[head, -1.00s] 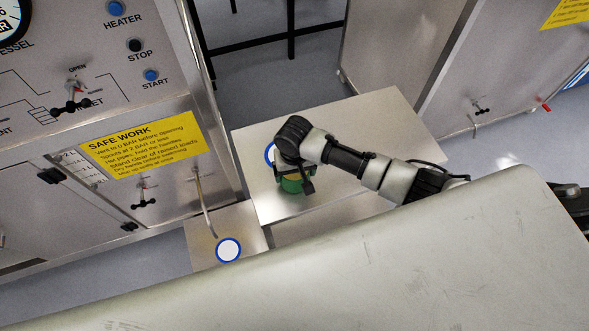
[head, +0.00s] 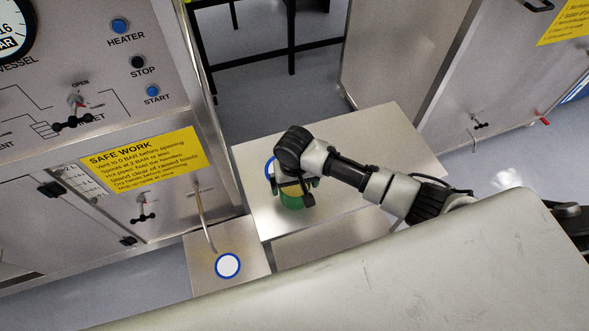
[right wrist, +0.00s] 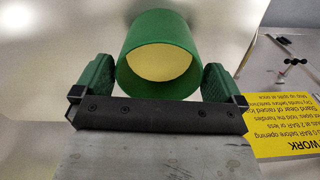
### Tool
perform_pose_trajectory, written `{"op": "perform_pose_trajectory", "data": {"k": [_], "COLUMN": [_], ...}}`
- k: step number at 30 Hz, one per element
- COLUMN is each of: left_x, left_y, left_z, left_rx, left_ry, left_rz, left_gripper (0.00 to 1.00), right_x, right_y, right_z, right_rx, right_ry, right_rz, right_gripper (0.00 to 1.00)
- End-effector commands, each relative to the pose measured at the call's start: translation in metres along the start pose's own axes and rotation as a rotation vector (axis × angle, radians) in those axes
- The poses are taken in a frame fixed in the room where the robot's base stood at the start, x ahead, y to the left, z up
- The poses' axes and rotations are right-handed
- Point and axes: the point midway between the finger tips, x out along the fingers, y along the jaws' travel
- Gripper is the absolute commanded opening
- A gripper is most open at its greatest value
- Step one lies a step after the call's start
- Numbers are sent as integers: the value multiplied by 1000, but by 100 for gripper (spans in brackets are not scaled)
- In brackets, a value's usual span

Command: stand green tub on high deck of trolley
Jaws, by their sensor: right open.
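The green tub (head: 291,201), with a yellowish inside, stands on the upper metal deck (head: 370,160), close to a blue-ringed white mark (head: 269,168) that my gripper partly covers. My right gripper (head: 293,188) is over the tub with its jaws apart. In the right wrist view, the tub (right wrist: 158,55) sits between the two green-padded fingers (right wrist: 158,85), with a narrow gap showing on each side. The wrist hides part of the tub in the head view. My left gripper is not in view.
A lower metal plate (head: 203,263) with another blue-ringed mark (head: 228,265) lies at the front left. A steel cabinet (head: 490,90) stands at the right.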

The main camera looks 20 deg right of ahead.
Motion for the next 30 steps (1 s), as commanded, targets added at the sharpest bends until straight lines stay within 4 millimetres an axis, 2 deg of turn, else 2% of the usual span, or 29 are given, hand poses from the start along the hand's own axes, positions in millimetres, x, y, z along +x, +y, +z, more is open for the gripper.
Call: {"op": "perform_pose_trajectory", "data": {"k": [3,9,15,26,30], "left_x": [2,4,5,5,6], "left_y": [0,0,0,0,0], "left_z": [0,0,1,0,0], "left_rx": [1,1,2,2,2], "left_ry": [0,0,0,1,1], "left_rz": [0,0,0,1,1], "left_gripper": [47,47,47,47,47], "right_x": [-28,-68,-92,-97,-91], "right_y": [0,0,0,0,-2], "right_z": [-1,-1,-1,0,6], "right_rx": [0,0,1,1,-14], "right_ry": [5,4,3,1,2], "right_rz": [-2,-2,0,1,-17], "right_gripper": [100,100,100,100,100]}}
